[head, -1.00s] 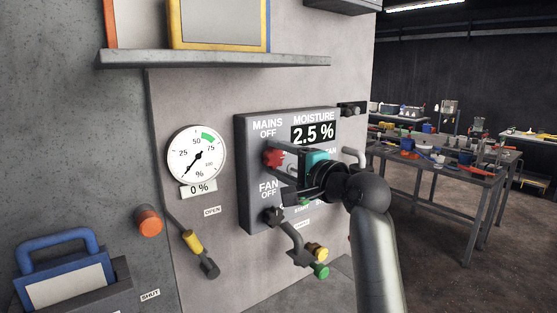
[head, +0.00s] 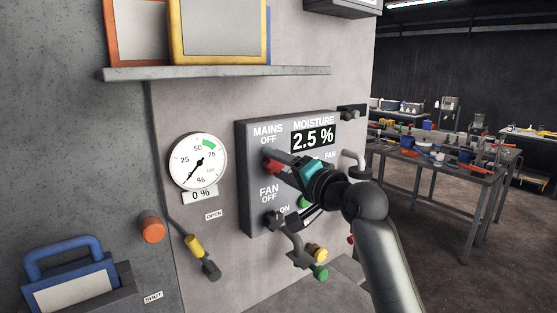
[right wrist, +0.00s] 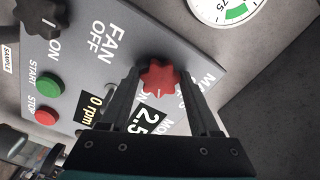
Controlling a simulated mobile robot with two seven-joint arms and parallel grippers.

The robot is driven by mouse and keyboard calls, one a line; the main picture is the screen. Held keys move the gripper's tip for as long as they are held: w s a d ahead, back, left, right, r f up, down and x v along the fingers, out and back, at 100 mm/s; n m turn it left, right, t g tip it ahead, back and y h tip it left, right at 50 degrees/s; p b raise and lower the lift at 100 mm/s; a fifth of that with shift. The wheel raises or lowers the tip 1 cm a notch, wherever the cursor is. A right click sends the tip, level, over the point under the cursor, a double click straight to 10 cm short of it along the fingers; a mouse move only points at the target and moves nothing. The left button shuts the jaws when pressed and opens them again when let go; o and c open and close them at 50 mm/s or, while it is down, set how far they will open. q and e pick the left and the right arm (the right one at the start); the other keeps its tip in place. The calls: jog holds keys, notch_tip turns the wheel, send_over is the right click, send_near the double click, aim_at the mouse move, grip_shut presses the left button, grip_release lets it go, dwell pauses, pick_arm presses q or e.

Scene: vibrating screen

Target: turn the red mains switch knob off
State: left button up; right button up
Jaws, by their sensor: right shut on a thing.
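The red mains switch knob (head: 271,165) is on the grey control panel (head: 246,185), below the MAINS OFF lettering. My right gripper (head: 274,158) reaches it from the right and partly hides it. In the right wrist view the red lobed knob (right wrist: 159,79) lies between the two dark fingertips of my right gripper (right wrist: 158,74), which are shut on its sides. A small white mark on the knob points down in that picture, toward the moisture display. My left gripper is in neither view.
A black fan knob (head: 274,220) sits below on the panel. A gauge (head: 198,160) reading 0 % and a yellow-gripped lever (head: 194,246) are to the left. A shelf (head: 215,73) juts out above. A cluttered workbench (head: 440,160) stands at the right.

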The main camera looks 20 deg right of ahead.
jog(key=n+p, duration=0.2)
jog(key=n, duration=0.4)
jog(key=n+p, duration=0.2)
jog(key=n, duration=0.4)
jog(key=shift+r+n+p, duration=0.1)
jog(key=shift+n+p, duration=0.2)
dwell(0.4)
jog(key=o, duration=1.4)
jog(key=shift+c, duration=0.2)
jog(key=b+v, duration=0.3)
jog(key=v, duration=1.2)
jog(key=shift+s+b, duration=0.15)
jog(key=shift+b, duration=0.25)
